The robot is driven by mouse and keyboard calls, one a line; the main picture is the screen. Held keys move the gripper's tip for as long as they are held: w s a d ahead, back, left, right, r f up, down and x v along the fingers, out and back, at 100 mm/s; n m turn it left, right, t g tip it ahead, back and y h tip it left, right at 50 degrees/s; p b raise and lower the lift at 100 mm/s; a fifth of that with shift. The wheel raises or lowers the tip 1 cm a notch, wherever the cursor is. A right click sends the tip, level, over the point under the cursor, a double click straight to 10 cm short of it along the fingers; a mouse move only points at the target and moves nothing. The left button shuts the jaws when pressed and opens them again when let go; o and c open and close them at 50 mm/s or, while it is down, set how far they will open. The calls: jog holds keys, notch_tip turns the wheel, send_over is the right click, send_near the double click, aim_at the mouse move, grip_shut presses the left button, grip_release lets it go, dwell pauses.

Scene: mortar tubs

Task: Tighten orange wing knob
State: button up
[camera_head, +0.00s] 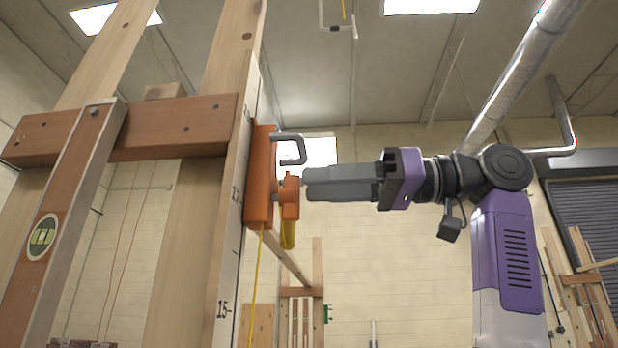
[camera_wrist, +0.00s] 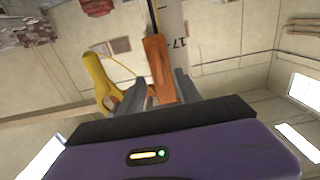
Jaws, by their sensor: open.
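The orange wing knob (camera_head: 291,197) sticks out to the right from an orange clamp block (camera_head: 261,178) on the graduated wooden post. My gripper (camera_head: 308,185) comes in level from the right, with its fingertips beside the knob; I cannot tell whether they touch it. In the wrist view my gripper (camera_wrist: 161,80) is open, its grey fingers on either side of the orange block (camera_wrist: 158,68). The knob is hard to make out there, low between the fingers. A grey hook (camera_head: 292,146) juts out just above the fingertips.
A yellow piece (camera_head: 288,232) hangs just below the knob; a yellow piece also shows left of the fingers in the wrist view (camera_wrist: 98,82). A yellow string (camera_head: 256,285) runs down the post. A spirit level (camera_head: 62,215) leans at left. Space below my arm looks free.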

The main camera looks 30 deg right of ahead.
jog(key=shift+x, duration=1.15)
grip_shut()
